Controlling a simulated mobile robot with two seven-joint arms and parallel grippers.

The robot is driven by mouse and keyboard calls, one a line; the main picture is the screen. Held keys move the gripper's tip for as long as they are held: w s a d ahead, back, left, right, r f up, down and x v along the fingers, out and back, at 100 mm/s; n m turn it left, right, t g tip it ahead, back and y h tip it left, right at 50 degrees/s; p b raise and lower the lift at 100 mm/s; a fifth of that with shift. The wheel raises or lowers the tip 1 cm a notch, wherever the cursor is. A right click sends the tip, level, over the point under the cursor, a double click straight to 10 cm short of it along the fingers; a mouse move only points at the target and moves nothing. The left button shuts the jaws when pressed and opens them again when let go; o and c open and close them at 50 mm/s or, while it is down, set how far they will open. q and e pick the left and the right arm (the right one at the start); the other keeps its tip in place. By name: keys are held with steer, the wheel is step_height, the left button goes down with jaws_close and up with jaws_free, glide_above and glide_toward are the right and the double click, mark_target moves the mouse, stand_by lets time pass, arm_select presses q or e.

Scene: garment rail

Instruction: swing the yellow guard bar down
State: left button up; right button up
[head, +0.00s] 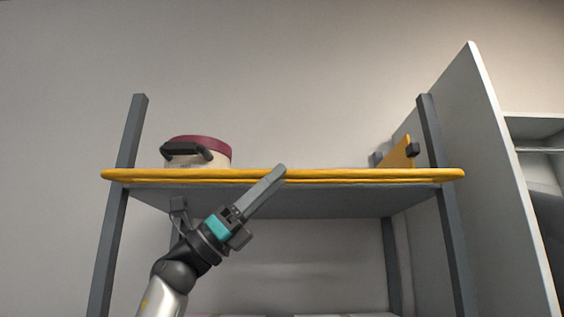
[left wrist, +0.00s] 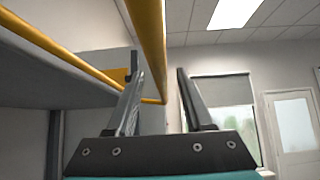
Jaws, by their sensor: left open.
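The yellow guard bar (head: 380,175) runs level across the front of the upper shelf in the head view, from post to post. In the left wrist view the bar (left wrist: 149,35) stands out from the shelf edge and passes, in the picture, between my fingers. My left gripper (head: 279,172) is at the middle of the bar, reaching up from below left. Its fingers overlap in the head view; in the left wrist view the gripper (left wrist: 159,65) is open. Whether either finger touches the bar is unclear. My right gripper is not in view.
The grey shelf (head: 330,200) lies behind and below the bar between grey posts (head: 106,240). A cream pot with a maroon lid (head: 200,142) stands on its left. A yellow plate with dark fittings (head: 397,153) is at its right. A tall pale panel (head: 490,170) stands farther right.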

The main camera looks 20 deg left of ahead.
arm_select(q)
steer(key=shift+p+x, duration=0.3)
steer(key=shift+x, duration=0.9)
steer(key=shift+f, duration=0.1)
jaws_close()
stand_by(0.5)
